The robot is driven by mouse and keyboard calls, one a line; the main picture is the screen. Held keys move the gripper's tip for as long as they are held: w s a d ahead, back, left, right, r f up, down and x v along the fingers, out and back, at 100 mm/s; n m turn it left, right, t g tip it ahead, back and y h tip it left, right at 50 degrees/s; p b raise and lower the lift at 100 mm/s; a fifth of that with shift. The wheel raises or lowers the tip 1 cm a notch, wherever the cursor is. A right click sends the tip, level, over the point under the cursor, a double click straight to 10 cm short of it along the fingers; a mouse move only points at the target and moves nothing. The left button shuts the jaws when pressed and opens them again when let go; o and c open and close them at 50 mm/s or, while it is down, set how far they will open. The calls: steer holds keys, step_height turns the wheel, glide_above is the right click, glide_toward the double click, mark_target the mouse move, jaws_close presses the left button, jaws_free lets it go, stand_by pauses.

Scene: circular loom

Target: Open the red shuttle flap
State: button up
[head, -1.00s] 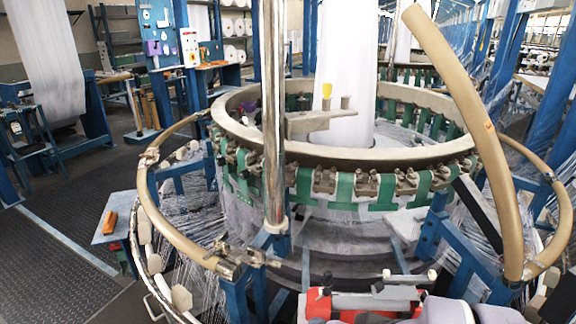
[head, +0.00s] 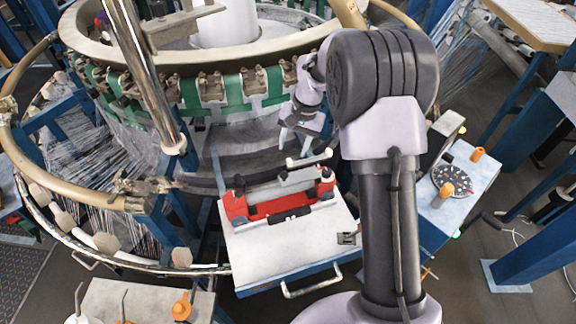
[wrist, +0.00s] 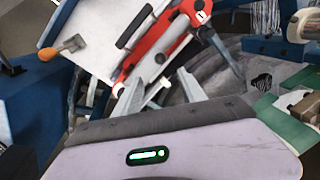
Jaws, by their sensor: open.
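The red shuttle (head: 280,198) lies on a white-topped platform (head: 270,250) in front of the loom. It has red ends, a grey-white bar along its far side and a black handle on its near side. In the wrist view the red shuttle (wrist: 158,42) shows beyond the fingers, on the tilted white top. My gripper (head: 296,138) is open and empty, above and beyond the shuttle's right end, near the loom's green straps. In the wrist view its two fingers (wrist: 160,90) are spread, apart from the shuttle. I cannot tell the flap's state for sure.
The loom ring (head: 180,60) and a chrome post (head: 145,80) stand behind and left. A side table (head: 465,190) with a dial and orange-handled tools is at the right. A tool bench (head: 140,295) stands at the front left. Dark floor is free at the right.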

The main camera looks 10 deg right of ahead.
mark_target(285, 173)
steer(key=b+x, duration=0.3)
steer(key=x, duration=1)
steer(key=shift+f, duration=0.35)
jaws_close()
stand_by(0.5)
